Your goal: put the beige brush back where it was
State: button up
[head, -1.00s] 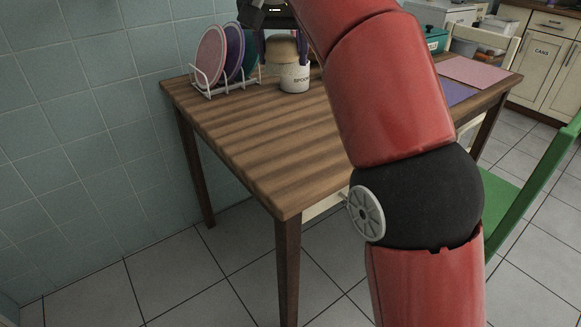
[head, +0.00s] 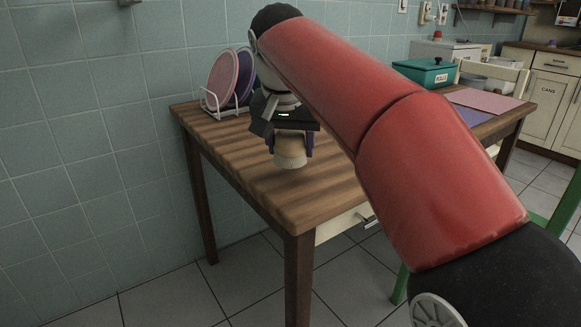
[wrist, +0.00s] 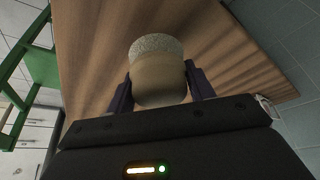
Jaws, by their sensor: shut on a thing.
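The beige brush (head: 291,152) is in my gripper, with its pale bristle end pointing down over the wooden table (head: 220,152). In the wrist view the brush (wrist: 158,80) sits between the two dark purple fingers of my gripper (wrist: 160,84), its speckled bristles facing away from the palm. My gripper (head: 291,143) is shut on it. In the head view the bristle end is close to the table top; I cannot tell whether it touches. The white holder seen earlier is hidden now, probably behind my arm.
A white rack (head: 222,112) with coloured plates (head: 223,84) stands at the table's back left by the tiled wall. A teal box (head: 425,71), a pink mat (head: 483,100) and a purple mat (head: 473,116) are at the right. The table's front left is clear.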

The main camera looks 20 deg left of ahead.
aim_at(290, 159)
jog(key=shift+f+b, duration=0.45)
jog(key=shift+f, duration=1.2)
jog(key=shift+f, duration=0.1)
jog(key=o, duration=0.9)
